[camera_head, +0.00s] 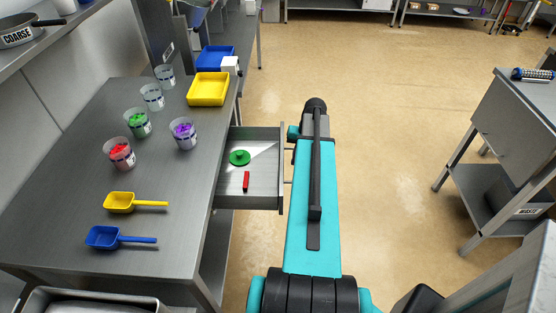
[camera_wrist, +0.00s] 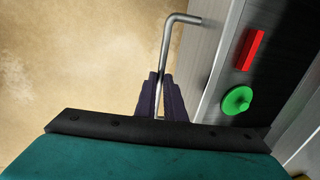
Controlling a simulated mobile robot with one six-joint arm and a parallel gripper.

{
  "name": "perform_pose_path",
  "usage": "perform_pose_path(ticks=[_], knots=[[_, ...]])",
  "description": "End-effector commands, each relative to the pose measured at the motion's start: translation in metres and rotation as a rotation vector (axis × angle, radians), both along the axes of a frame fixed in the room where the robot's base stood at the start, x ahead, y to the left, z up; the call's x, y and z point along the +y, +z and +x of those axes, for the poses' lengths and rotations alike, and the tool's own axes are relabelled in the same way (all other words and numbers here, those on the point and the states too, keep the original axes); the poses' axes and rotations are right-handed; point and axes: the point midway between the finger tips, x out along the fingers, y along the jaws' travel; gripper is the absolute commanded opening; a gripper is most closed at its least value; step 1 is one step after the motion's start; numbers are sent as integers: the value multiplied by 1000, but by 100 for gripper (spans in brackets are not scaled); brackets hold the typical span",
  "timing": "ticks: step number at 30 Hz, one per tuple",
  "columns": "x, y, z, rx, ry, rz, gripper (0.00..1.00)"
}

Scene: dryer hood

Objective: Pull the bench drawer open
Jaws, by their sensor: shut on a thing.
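The bench drawer (camera_head: 264,192) stands pulled out from the right side of the steel bench, with its inside showing. A green round lid with a knob (camera_head: 239,158) and a small red bar (camera_head: 246,181) lie in it. In the wrist view the drawer's front wall (camera_wrist: 222,62) runs along the right, with the lid (camera_wrist: 237,100) and the bar (camera_wrist: 250,50) behind it. My gripper (camera_wrist: 160,84) is shut on the bent metal drawer handle (camera_wrist: 168,46); the dark fingers sit on either side of the bar. In the head view my arm hides the gripper.
The steel bench (camera_head: 75,185) carries several cups, a blue scoop (camera_head: 103,237), a yellow scoop (camera_head: 120,202) and a yellow tray (camera_head: 209,90). A steel cart (camera_head: 515,110) stands at the right. The floor (camera_head: 390,150) between is clear.

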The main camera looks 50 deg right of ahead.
Motion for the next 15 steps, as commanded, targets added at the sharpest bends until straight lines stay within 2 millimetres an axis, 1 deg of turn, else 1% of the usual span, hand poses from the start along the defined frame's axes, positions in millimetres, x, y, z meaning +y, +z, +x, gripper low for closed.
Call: perform_pose_path(ticks=[1,6,9,15], knots=[[-10,-1,-10,1,-4,-1,0],[-35,0,-38,0,-3,-1,0],[-46,0,-50,0,-3,-1,0],[-59,0,-65,-1,-1,-1,0]])
